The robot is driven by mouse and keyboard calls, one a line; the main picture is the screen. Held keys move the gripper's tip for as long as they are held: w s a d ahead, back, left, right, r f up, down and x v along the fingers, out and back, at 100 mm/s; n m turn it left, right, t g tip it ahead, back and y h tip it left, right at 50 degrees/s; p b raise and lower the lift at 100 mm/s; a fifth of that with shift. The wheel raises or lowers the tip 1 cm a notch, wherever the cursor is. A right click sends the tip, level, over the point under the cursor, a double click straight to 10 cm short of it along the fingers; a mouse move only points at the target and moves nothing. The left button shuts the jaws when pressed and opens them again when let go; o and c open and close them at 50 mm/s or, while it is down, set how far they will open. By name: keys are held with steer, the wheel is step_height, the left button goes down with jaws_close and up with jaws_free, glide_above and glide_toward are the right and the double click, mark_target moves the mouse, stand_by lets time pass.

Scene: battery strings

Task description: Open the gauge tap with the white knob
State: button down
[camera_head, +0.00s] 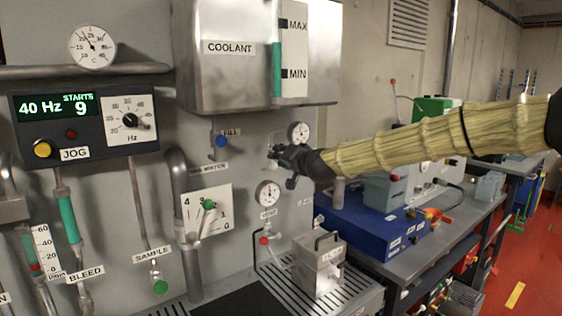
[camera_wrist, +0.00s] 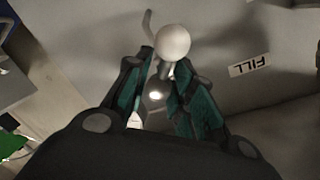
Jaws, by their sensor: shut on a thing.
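The white knob (camera_wrist: 172,43) is a pale ball on a short grey stem, in the upper middle of the wrist view. My gripper (camera_wrist: 163,75) has its two green-padded fingers closed in on either side of the stem, with the ball showing at the fingertips. In the head view my gripper (camera_head: 277,160) is at the grey panel, just below and left of a small round gauge (camera_head: 299,132). It hides most of the tap there, so I cannot make out the knob or how far the tap is turned.
Another gauge (camera_head: 267,193) and a red knob (camera_head: 264,240) are below. The coolant tank (camera_head: 230,75) overhangs above. A blue box (camera_head: 360,228) stands on the bench at right.

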steer(key=m+b, duration=0.1)
steer(key=m, duration=0.3)
steer(key=shift+a+f+g+y, duration=0.1)
steer(key=shift+g+y, duration=0.3)
steer(key=m+b, duration=0.1)
steer(key=m, duration=0.2)
steer(key=shift+s+g+y, duration=0.1)
steer(key=shift+g+y, duration=0.3)
steer(key=shift+r+m, duration=0.25)
steer(key=shift+m, duration=0.15)
steer(key=c, duration=1.6)
jaws_free()
steer(key=shift+a, duration=0.1)
steer(key=shift+o, duration=0.3)
steer(key=shift+a, duration=0.1)
